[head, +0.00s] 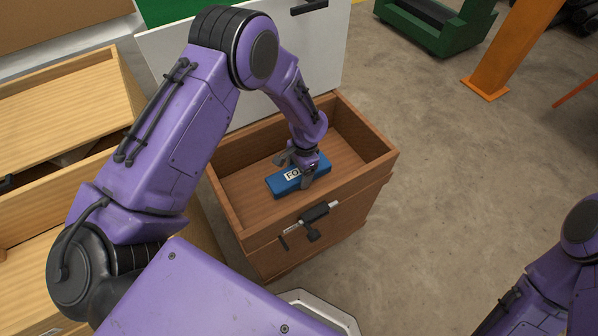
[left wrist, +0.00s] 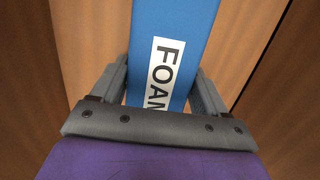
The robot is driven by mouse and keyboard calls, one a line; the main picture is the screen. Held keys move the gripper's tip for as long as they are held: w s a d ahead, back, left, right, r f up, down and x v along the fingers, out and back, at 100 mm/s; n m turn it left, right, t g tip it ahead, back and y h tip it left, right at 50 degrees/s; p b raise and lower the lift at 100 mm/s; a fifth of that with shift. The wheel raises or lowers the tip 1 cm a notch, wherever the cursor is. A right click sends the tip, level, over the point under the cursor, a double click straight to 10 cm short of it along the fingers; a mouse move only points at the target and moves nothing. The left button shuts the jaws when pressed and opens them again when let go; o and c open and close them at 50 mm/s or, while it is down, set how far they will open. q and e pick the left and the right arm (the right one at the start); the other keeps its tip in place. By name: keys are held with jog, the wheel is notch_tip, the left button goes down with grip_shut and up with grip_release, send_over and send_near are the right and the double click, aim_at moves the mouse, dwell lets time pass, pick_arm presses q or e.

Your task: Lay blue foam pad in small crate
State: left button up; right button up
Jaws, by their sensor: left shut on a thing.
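The blue foam pad (head: 284,185) is a flat blue block with a white label reading "FO", partly covered by my gripper. It is inside the open brown wooden crate (head: 377,168), over the crate's floor. My left gripper (head: 296,172) reaches down into the crate and is shut on the pad, one finger on each side. In the left wrist view the pad (left wrist: 172,22) runs between the fingers (left wrist: 163,95), its label reading "FOAM" in part. I cannot tell whether the pad touches the crate floor. My right gripper is out of view.
The crate has a latch (head: 312,216) on its front. A white panel (head: 325,50) stands behind it. Pale wooden boxes (head: 60,95) are at the left. A green bin (head: 430,25) and an orange post (head: 512,50) stand behind on open concrete floor.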

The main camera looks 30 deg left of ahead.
pick_arm(q)
jog(key=shift+f, duration=0.15)
jog(key=o, duration=1.1)
jog(key=shift+c, duration=0.2)
notch_tip(320, 180, up, 12)
jog(key=w+d+p, duration=0.1)
jog(key=p, duration=0.1)
jog(key=shift+w, duration=0.25)
